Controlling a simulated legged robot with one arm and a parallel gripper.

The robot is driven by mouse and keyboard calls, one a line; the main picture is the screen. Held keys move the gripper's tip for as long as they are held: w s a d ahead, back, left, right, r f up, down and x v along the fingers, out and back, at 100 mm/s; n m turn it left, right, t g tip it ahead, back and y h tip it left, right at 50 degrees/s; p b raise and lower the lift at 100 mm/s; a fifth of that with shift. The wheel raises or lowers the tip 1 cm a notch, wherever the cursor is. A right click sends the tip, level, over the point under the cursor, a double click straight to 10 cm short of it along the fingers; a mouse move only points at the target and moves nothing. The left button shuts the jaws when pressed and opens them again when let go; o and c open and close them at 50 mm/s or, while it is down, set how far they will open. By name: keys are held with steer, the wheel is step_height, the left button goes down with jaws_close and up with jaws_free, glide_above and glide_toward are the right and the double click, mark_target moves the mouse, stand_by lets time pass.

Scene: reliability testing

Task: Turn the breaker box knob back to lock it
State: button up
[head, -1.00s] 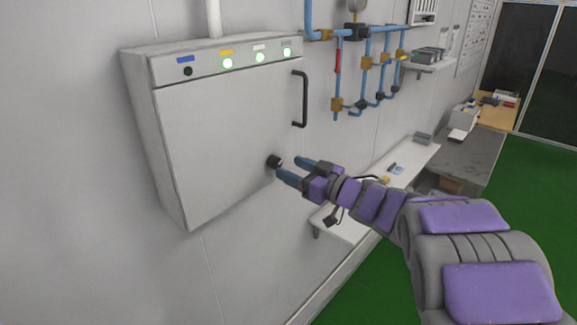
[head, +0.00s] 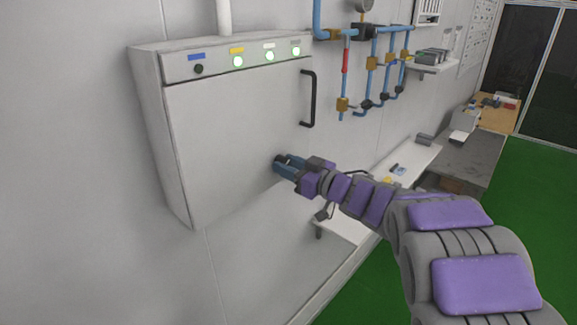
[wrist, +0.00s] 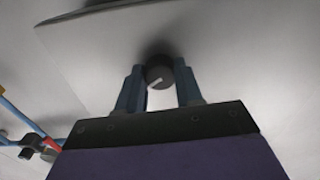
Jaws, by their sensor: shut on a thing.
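The white breaker box (head: 235,135) hangs on the wall at the left of the head view, with its door shut flat. Its black round knob (wrist: 159,73) shows in the wrist view with a pale pointer line slanting toward the lower left. My gripper (head: 282,163) is at the lower right of the door, its blue fingers on either side of the knob. In the wrist view, my gripper (wrist: 159,80) is shut on the knob. In the head view the fingers hide most of the knob.
A black door handle (head: 310,98) stands out above my gripper. Indicator lights (head: 268,56) run along the box top. Blue pipes with valves (head: 372,70) are on the wall to the right. A white shelf (head: 405,165) lies behind my arm.

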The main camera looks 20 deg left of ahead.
steer(key=shift+d, duration=0.1)
steer(key=c, duration=0.3)
steer(key=shift+n, duration=0.3)
steer(key=n+b, duration=0.5)
steer(key=n, duration=0.6)
steer(key=shift+f+b, duration=0.15)
steer(key=shift+b, duration=0.2)
steer(key=o, duration=0.7)
steer(key=shift+s, duration=0.1)
steer(key=shift+o, duration=1.3)
steer(key=shift+s, duration=0.1)
steer(key=shift+o, duration=0.4)
steer(key=shift+d, duration=0.1)
